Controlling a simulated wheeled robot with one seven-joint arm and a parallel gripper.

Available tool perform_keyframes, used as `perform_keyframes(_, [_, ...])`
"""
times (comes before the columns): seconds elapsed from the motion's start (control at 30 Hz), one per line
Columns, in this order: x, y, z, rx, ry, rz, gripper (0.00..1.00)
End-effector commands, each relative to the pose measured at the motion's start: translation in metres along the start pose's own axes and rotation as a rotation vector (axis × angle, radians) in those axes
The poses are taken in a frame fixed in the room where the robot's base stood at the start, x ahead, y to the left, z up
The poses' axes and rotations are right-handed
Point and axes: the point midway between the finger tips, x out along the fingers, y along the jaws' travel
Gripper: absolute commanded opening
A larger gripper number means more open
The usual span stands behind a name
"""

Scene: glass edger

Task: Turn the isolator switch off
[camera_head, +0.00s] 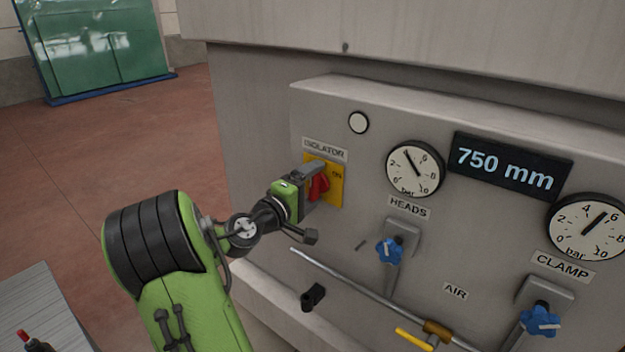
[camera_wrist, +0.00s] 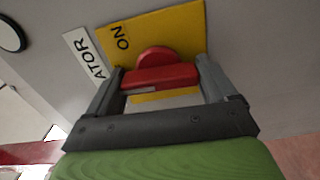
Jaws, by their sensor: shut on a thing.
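The isolator switch is a red knob (camera_head: 319,186) on a yellow plate (camera_head: 336,188), under an ISOLATOR label (camera_head: 325,150) on the grey panel. The word ON shows on the plate. My gripper (camera_head: 314,187) is at the knob and partly covers it in the head view. In the wrist view the red knob (camera_wrist: 160,77) lies between the two fingers of my gripper (camera_wrist: 160,90), which is shut on it. The bar of the knob runs across from finger to finger. The yellow plate (camera_wrist: 175,35) is behind it. Any OFF mark is hidden or out of view.
To the right are a HEADS gauge (camera_head: 415,169), a CLAMP gauge (camera_head: 588,228), a 750 mm display (camera_head: 511,165) and two blue knobs (camera_head: 389,251) (camera_head: 540,320). A pipe (camera_head: 370,290) with a yellow lever (camera_head: 412,339) runs below. A black knob (camera_head: 313,297) sits lower left.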

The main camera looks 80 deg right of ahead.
Motion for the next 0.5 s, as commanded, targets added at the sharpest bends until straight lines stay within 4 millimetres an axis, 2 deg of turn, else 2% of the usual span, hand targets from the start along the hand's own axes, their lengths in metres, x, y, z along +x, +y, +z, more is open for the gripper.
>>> perform_keyframes(0.5, [-0.0002, -0.0014, -0.0004, -0.078, 0.002, -0.002, 0.55])
